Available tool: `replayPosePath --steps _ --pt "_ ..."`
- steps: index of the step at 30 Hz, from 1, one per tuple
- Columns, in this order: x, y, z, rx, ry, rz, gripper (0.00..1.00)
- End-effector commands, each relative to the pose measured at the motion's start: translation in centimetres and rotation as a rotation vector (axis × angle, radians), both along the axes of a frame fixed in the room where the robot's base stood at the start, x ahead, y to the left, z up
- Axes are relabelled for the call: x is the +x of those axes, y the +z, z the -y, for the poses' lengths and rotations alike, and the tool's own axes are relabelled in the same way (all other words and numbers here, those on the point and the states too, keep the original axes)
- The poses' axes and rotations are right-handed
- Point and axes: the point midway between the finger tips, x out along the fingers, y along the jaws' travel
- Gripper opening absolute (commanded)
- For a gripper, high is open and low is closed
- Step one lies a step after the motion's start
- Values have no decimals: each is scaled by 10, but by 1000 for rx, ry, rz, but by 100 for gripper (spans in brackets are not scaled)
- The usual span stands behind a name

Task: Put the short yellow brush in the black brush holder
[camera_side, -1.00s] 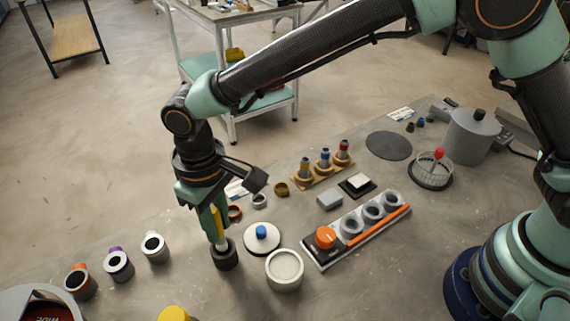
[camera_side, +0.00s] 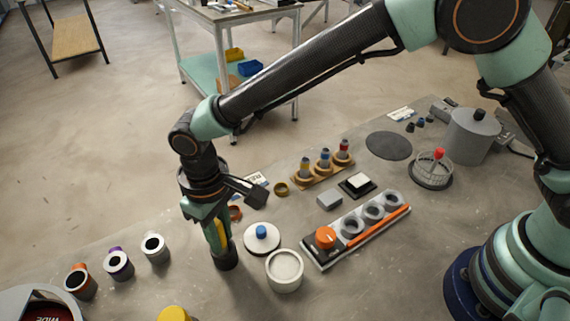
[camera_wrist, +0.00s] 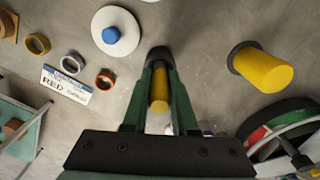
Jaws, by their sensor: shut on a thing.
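My gripper (camera_side: 219,243) points down and is shut on the short yellow brush (camera_side: 220,233). The brush is upright between the fingers, and its yellow handle also shows in the wrist view (camera_wrist: 159,90). The black brush holder (camera_side: 226,261) stands on the table directly under the gripper, and its dark rim shows beyond the fingertips in the wrist view (camera_wrist: 158,54). The brush's lower end is hidden by the fingers and the holder; it appears to be inside the holder's mouth. The fingertips are at the holder's rim.
A white lid with a blue knob (camera_side: 262,237) and a cream round pot (camera_side: 284,270) stand close on the right. Several cups, one purple-marked (camera_side: 118,265), stand to the left. A yellow cylinder (camera_wrist: 262,68) is right of the gripper in the wrist view.

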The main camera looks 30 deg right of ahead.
Motion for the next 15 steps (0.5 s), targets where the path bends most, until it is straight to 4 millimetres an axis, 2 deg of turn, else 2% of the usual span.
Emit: replayPosePath --steps 15 --pt "0 -8 0 0 0 0 0"
